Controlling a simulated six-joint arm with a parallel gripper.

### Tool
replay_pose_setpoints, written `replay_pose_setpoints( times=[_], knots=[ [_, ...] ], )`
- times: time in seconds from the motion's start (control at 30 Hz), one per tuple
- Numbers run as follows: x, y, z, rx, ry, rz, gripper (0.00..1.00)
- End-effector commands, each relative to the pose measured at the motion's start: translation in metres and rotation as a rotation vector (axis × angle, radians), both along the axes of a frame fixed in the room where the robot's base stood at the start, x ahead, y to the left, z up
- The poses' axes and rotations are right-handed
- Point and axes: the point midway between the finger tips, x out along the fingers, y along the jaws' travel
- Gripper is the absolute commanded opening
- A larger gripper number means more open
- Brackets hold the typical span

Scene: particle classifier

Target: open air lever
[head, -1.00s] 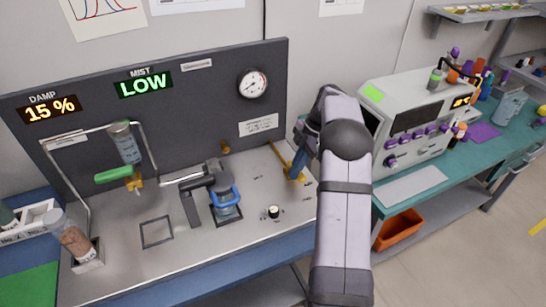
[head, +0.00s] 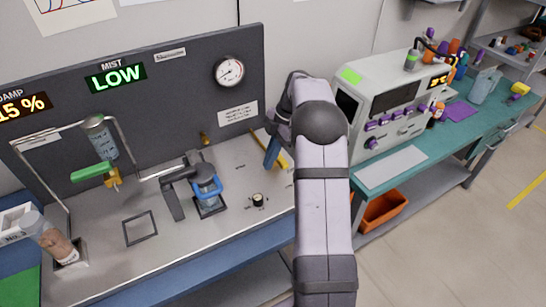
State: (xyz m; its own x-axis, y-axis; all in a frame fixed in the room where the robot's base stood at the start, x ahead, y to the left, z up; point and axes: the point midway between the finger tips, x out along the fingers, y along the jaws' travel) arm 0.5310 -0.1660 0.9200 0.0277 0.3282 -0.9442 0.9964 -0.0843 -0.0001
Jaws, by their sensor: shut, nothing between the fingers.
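A slim yellow bar (head: 287,162) lies at the right end of the grey bench top, partly hidden behind my arm; it may be the air lever, but I cannot tell for sure. My gripper (head: 271,154), blue and narrow, points down beside this bar. It is shut and empty; whether it touches the bar cannot be made out. A green-handled lever (head: 92,172) on a brass valve hangs under the clear vessel at the left. A small brass fitting (head: 204,139) sits at the foot of the back panel.
A blue-collared glass piece (head: 207,187) with a dark clamp stands mid-bench. A black knob (head: 258,200) is to its right. A gauge (head: 229,72) and lit displays are on the back panel. A white machine (head: 390,105) stands on the teal table at right, above an orange bin (head: 384,211).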

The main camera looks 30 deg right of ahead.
Motion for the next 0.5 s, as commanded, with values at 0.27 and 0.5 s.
replay_pose_setpoints(
  times=[0.27,0.5],
  knots=[
    [0.001,0.001,0.033,-0.001,-0.004,0.000,0.00],
    [0.001,-0.013,0.071,0.000,-0.003,-0.001,0.00]
  ],
)
